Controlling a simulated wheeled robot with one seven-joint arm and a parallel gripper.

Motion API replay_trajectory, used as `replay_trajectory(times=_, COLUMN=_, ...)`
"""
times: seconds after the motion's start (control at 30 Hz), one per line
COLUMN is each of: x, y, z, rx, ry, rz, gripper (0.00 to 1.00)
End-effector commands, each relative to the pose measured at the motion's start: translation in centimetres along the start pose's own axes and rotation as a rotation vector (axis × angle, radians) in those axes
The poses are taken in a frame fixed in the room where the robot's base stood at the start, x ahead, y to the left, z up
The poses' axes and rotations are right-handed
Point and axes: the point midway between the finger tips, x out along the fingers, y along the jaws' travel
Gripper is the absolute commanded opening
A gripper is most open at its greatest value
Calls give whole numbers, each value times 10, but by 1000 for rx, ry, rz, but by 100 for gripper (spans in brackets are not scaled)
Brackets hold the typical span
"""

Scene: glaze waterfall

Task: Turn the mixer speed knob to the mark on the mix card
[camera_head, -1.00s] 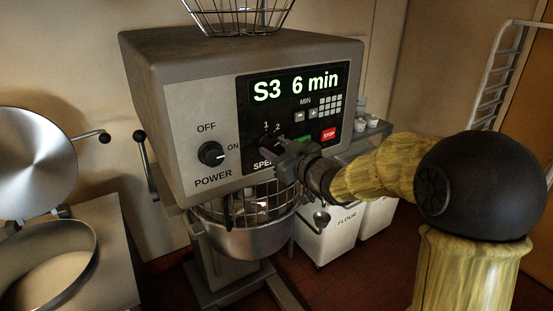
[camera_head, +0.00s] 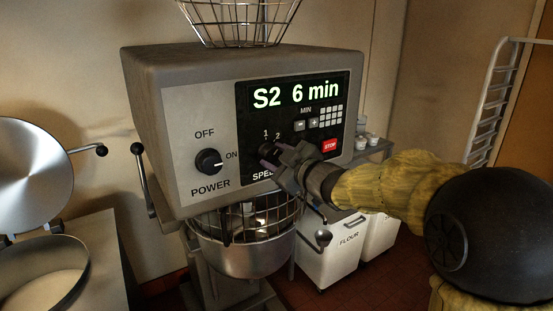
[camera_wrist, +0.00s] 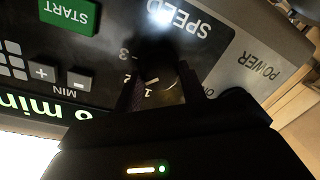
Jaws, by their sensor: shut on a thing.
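The grey mixer (camera_head: 165,110) faces me, with a dark control panel whose lit display (camera_head: 295,93) reads "S2 6 min". My gripper (camera_head: 272,157) is at the SPEED dial on this panel, shut on the speed knob. In the wrist view the dark speed knob (camera_wrist: 157,60) is between the two fingers, in shadow. In the head view my gripper hides most of the knob and the end of the word SPEED. I see no mix card in either view.
The power knob (camera_head: 208,161) is left of the dial, its pointer towards ON. The red STOP button (camera_head: 330,147) is just right of my gripper; the green START button (camera_wrist: 68,14) shows in the wrist view. The caged bowl (camera_head: 245,258) hangs below. A flour bin (camera_head: 335,250) stands lower right.

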Motion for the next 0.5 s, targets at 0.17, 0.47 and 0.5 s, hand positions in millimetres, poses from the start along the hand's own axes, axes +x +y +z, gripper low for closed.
replay_trajectory(times=0.17, x=0, y=0, z=0, rx=1, ry=-1, rz=0, gripper=52)
replay_trajectory(times=0.47, x=0, y=0, z=0, rx=2, ry=0, rz=0, gripper=62)
replay_trajectory(times=0.5, x=0, y=0, z=0, rx=2, ry=0, rz=0, gripper=62)
